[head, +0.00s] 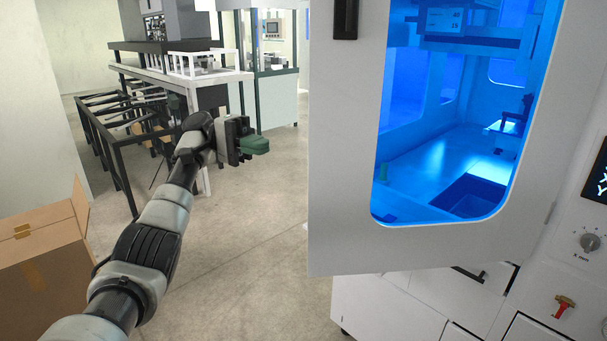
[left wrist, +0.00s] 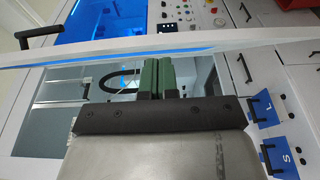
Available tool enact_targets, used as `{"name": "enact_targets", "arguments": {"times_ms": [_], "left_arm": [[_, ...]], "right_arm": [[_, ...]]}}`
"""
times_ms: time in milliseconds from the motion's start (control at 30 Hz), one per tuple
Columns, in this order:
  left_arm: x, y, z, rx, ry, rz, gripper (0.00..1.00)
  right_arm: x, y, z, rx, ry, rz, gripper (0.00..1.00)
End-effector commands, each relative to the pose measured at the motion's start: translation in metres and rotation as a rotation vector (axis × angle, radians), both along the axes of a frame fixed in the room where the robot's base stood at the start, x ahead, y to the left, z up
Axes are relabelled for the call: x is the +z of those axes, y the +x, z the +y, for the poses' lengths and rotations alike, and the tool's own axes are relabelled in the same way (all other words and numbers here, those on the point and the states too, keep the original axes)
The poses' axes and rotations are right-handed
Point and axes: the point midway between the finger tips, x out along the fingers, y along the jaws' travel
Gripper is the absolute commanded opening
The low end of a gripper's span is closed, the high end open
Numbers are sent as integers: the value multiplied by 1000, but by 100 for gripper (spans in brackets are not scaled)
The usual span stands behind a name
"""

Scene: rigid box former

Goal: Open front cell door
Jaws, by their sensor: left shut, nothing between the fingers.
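The front cell door (head: 345,150) is a white panel with a large rounded window, at the right of the head view. Blue light shows through the window. A black handle (head: 345,18) sits near its upper left edge. The door looks swung partly out from the cabinet. My left gripper (head: 256,145), with green fingers, is shut and empty, to the left of the door's free edge in the picture. In the left wrist view the fingers (left wrist: 155,72) point at a pale door edge (left wrist: 240,42) crossing the picture; I cannot tell whether they touch. My right gripper is out of view.
An open cardboard box (head: 40,255) stands at lower left. A black frame rack (head: 110,135) and a machine with a white bench (head: 190,75) stand behind. A control panel with a knob (head: 590,242) is at far right. Floor left of the door is clear.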

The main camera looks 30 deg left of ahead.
Motion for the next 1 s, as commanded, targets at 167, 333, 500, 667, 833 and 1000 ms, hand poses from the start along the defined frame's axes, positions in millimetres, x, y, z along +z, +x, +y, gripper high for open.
{"name": "enact_targets", "arguments": {"times_ms": [167, 333, 500, 667, 833, 1000], "left_arm": [[6, -4, -9, -18, -4, -13, 0], [7, -7, -35, -17, -2, -12, 0], [7, -11, -72, -18, -3, -11, 0], [7, -16, -104, -15, -5, -11, 0], [6, -32, -116, -15, -4, -10, 0], [5, -41, -125, -15, -6, -10, 0]], "right_arm": [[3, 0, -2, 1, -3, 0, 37], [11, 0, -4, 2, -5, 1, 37], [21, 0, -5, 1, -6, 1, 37], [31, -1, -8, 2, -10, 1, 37], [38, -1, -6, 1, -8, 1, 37], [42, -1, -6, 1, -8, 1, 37]]}}
